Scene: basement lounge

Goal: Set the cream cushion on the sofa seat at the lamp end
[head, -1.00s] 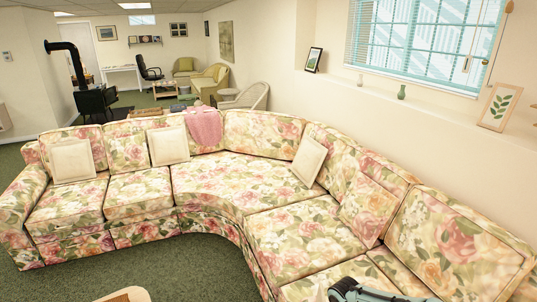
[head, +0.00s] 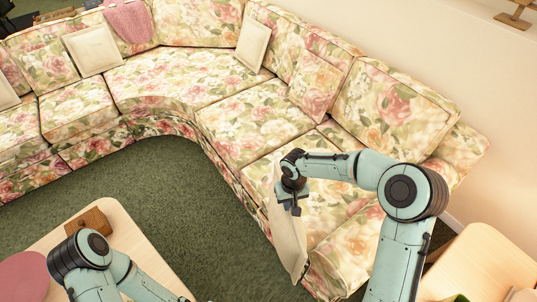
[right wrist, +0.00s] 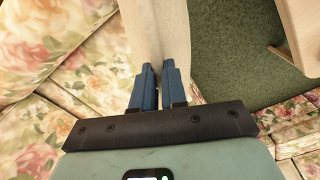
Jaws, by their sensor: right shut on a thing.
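My right gripper (head: 292,203) is shut on a cream cushion (head: 288,237), which hangs below it on edge, seen nearly side-on. In the right wrist view, the blue fingers (right wrist: 160,85) pinch the cushion (right wrist: 158,30). The cushion overlaps the front edge of the floral sofa's near right seat (head: 325,195) in the head view; I cannot tell whether it touches the seat. No lamp is visible. My left gripper is out of view.
A floral cushion (head: 315,84) leans against the right backrest. A pale wooden table (head: 485,262) stands past the sofa's near end. Another table (head: 125,225) at lower left holds a brown box (head: 88,227) and a pink round item (head: 22,275). Green carpet (head: 165,185) lies clear between.

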